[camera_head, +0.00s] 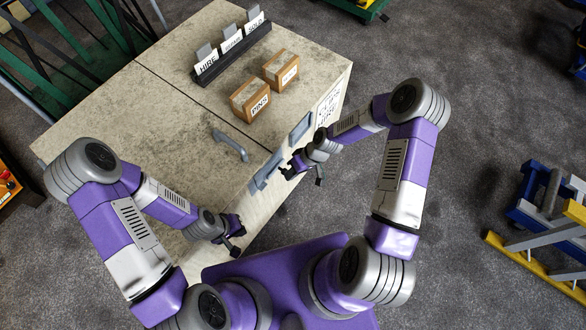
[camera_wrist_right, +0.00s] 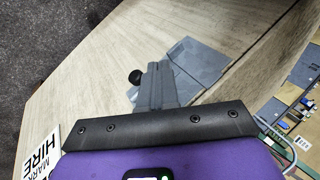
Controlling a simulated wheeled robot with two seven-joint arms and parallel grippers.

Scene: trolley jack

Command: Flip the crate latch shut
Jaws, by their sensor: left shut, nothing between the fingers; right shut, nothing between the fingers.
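The crate (camera_head: 170,105) is a large pale wooden box with a dark seam across its top. A blue-grey latch (camera_head: 265,172) sits at the crate's front edge, its plate standing out from the edge. In the right wrist view the grey latch plate (camera_wrist_right: 200,62) lies just beyond my fingers, partly hidden by them. My right gripper (camera_head: 287,173) is shut and empty, close beside the latch; touching or apart I cannot tell. It also shows in the right wrist view (camera_wrist_right: 154,80). My left gripper (camera_head: 238,243) is shut and empty near the crate's front left corner.
A grey handle (camera_head: 230,146) stands on the crate top. Two cardboard boxes (camera_head: 250,101) (camera_head: 281,70) and a dark card rack (camera_head: 232,55) stand farther back. A second blue-grey plate (camera_head: 300,129) is on the front edge. A yellow-and-blue trolley (camera_head: 545,235) stands right; the floor between is clear.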

